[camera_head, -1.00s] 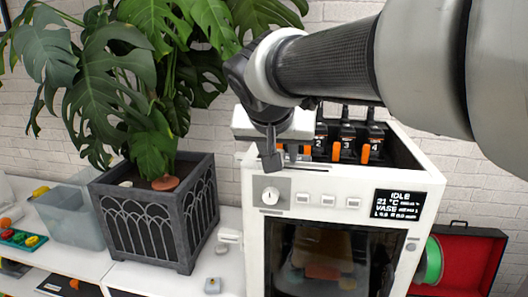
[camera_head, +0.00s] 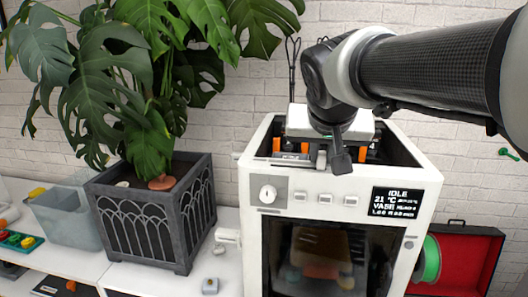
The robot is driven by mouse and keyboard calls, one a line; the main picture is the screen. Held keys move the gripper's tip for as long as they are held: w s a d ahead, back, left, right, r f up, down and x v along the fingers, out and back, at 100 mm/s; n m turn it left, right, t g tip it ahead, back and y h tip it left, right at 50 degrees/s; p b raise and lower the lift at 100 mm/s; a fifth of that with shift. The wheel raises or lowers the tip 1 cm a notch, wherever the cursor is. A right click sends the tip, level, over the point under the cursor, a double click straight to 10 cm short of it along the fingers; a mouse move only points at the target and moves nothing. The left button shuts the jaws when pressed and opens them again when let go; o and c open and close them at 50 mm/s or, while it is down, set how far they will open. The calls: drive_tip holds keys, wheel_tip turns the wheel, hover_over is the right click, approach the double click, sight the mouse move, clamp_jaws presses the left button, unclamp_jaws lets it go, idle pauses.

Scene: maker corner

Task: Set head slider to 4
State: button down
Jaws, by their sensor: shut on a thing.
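The white printer (camera_head: 252,225) stands in the middle, with an open top bay. Several tool heads with orange parts (camera_head: 276,146) line the bay, and the numeral 4 shows near the right end. My gripper (camera_head: 340,162) reaches down over the front top edge, just left of the numeral 4. It is shut on what appears to be the head slider, at the light grey piece (camera_head: 321,159) beside the dark finger. My gripper's white body hides the other numerals, and the slider's exact position is unclear.
A plant in a dark planter (camera_head: 150,222) stands on the left. An open red case (camera_head: 467,262) with a green spool (camera_head: 431,260) lies on the right.

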drive_tip(key=shift+d, duration=0.2)
drive_tip(key=c, duration=1.7)
unclamp_jaws()
drive_tip(key=shift+d, duration=0.1)
drive_tip(key=shift+s+r, duration=0.15)
drive_tip(key=shift+r, duration=0.1)
drive_tip(key=p+v, duration=0.1)
drive_tip(key=v, duration=1.6)
drive_tip(key=s+d+f+g+p, duration=0.1)
drive_tip(key=s+f+p, duration=0.1)
drive_tip(key=f, duration=0.3)
drive_tip(key=s+d+f+n+g+y+p, duration=0.1)
drive_tip(key=s+f+p, duration=0.2)
drive_tip(key=f, duration=0.3)
drive_tip(key=s+d+f+n+g+p, duration=0.1)
drive_tip(key=s+f+p, duration=0.1)
drive_tip(key=f, duration=0.3)
drive_tip(key=shift+s+d+f+y+p, duration=0.1)
drive_tip(key=shift+s+f+y+p, duration=0.15)
drive_tip(key=shift+f+y+p, duration=0.2)
